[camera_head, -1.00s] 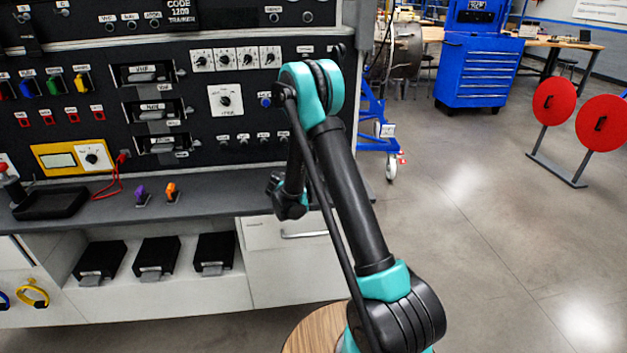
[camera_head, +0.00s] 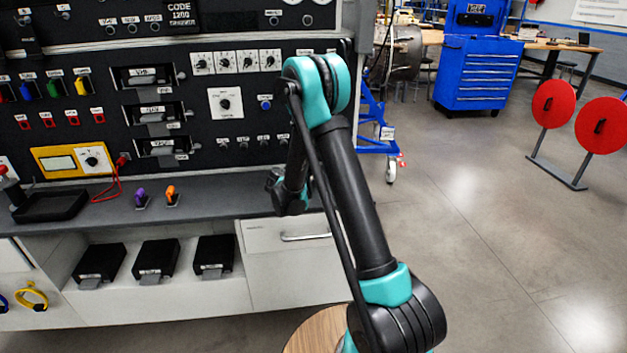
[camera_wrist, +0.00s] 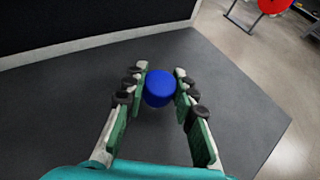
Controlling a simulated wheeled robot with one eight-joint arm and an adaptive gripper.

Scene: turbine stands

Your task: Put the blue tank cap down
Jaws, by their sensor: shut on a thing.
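The blue tank cap (camera_wrist: 159,87) is a round blue piece between the fingertips of my gripper (camera_wrist: 159,92) in the wrist view. Both green-and-grey fingers press on its sides, so my gripper is shut on it. The dark grey worktop (camera_wrist: 235,100) lies below the cap. I cannot tell whether the cap touches it. In the head view my arm reaches to the right part of the grey worktop (camera_head: 230,203), and the arm hides the fingers and the cap.
Purple (camera_head: 141,198) and orange (camera_head: 172,195) pieces stand on the worktop left of my arm. A black tray (camera_head: 50,205) lies farther left. The black panel (camera_head: 225,130) rises behind the worktop. Bare worktop surrounds the cap, with its right edge nearby.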

